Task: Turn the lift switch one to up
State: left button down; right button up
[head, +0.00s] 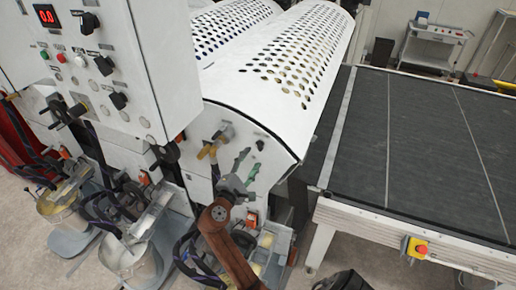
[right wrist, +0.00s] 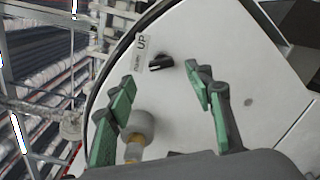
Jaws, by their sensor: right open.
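The lift switch is a small black knob (right wrist: 160,62) on the white end panel of the machine, beside a label reading UP (right wrist: 141,43). Its exact pointing direction is hard to tell. In the head view the switch (head: 260,144) shows just above my right gripper (head: 248,163). My right gripper is open, its green fingers spread on either side of the switch in the right wrist view (right wrist: 162,80). The fingers hold nothing, and the knob appears beyond their tips. My left gripper is not in view.
A grey round fitting with a brass stem (right wrist: 137,127) shows by the left finger. A control box (head: 100,70) with knobs and a red display stands at left. A dark conveyor table (head: 420,150) with an emergency stop (head: 417,248) lies at right. Buckets and hoses crowd the lower left.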

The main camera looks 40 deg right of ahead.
aim_at(259, 148)
jog(key=p+x, duration=0.1)
jog(key=x, duration=0.4)
jog(key=shift+w+d+p, duration=0.15)
jog(key=shift+d+p, duration=0.05)
jog(key=shift+p, duration=0.1)
jog(key=shift+x, duration=0.8)
jog(key=shift+c, duration=0.3)
jog(key=shift+f, duration=0.1)
jog(key=c, duration=1.1)
